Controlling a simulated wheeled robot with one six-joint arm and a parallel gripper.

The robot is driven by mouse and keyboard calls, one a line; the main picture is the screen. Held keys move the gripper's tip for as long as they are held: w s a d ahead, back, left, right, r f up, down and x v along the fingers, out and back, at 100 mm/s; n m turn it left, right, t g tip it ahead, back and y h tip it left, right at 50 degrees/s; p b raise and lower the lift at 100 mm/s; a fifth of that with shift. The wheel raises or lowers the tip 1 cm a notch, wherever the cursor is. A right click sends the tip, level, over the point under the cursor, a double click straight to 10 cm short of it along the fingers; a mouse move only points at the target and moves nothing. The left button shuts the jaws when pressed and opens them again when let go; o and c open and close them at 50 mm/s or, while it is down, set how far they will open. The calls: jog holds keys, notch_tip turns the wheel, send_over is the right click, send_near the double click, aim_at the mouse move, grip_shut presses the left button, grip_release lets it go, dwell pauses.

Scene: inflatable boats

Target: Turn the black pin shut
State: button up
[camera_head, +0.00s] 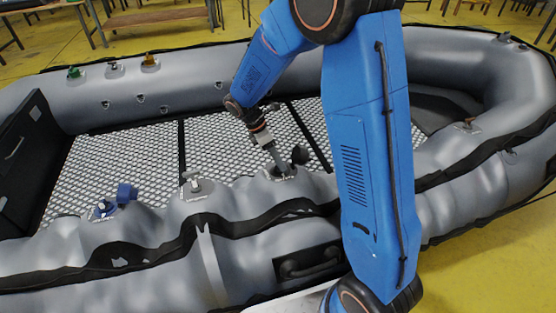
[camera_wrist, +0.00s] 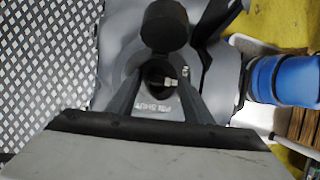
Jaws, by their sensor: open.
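The black valve sits on the near grey tube of the inflatable boat, with its round black cap (camera_head: 300,155) swung to one side. In the wrist view the cap (camera_wrist: 164,25) lies above the dark round valve opening (camera_wrist: 155,70). A small pale piece (camera_wrist: 170,83) shows in the opening, and a label (camera_wrist: 155,107) is printed below it. My gripper (camera_head: 281,166) points down at this valve. In the wrist view my gripper (camera_wrist: 160,75) is open, with one finger on each side of the opening. I cannot tell whether the fingers touch the pin.
A white valve (camera_head: 195,182) and a blue valve (camera_head: 104,208) with its blue cap (camera_head: 126,194) sit to the left on the same tube. Green, white and orange valves (camera_head: 150,63) sit on the far tube. The patterned boat floor (camera_head: 120,160) is clear.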

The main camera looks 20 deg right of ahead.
jog(key=shift+d+f, duration=0.1)
jog(key=shift+f, duration=0.15)
jog(key=c, duration=1.1)
jog(key=shift+o, duration=0.2)
